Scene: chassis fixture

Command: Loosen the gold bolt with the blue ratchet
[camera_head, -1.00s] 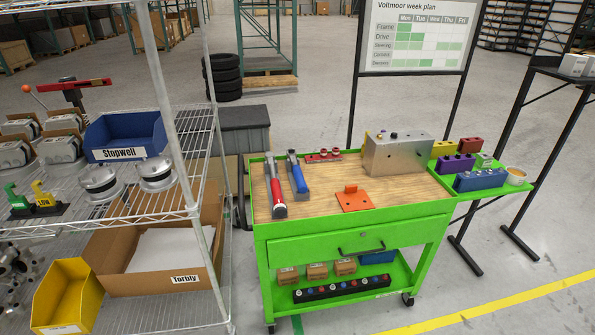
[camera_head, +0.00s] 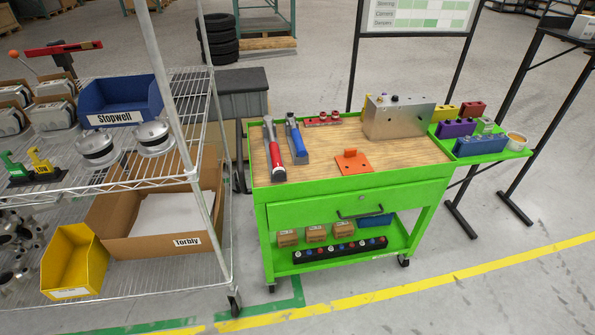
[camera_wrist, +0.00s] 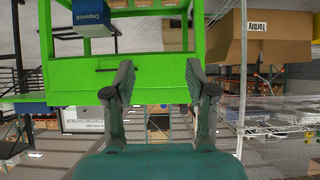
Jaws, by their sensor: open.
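The blue ratchet (camera_head: 297,140) lies on the wooden top of the green cart in the head view, in a grey holder beside a red-handled tool (camera_head: 274,151). The grey metal chassis box (camera_head: 399,120) stands at the back right of the cart top. Small fasteners sit on top of it; one at its left looks gold (camera_head: 368,96), but it is too small to be sure it is the bolt. My gripper (camera_wrist: 160,82) is open and empty in the wrist view, with the green cart beyond its fingers. It is apart from the ratchet and not in the head view.
An orange bracket (camera_head: 354,164) lies at the cart's front middle, and a red socket rail (camera_head: 322,119) at the back. A side shelf (camera_head: 510,150) holds coloured blocks and a cup. A wire rack (camera_head: 150,178) with bins stands left. Floor in front is clear.

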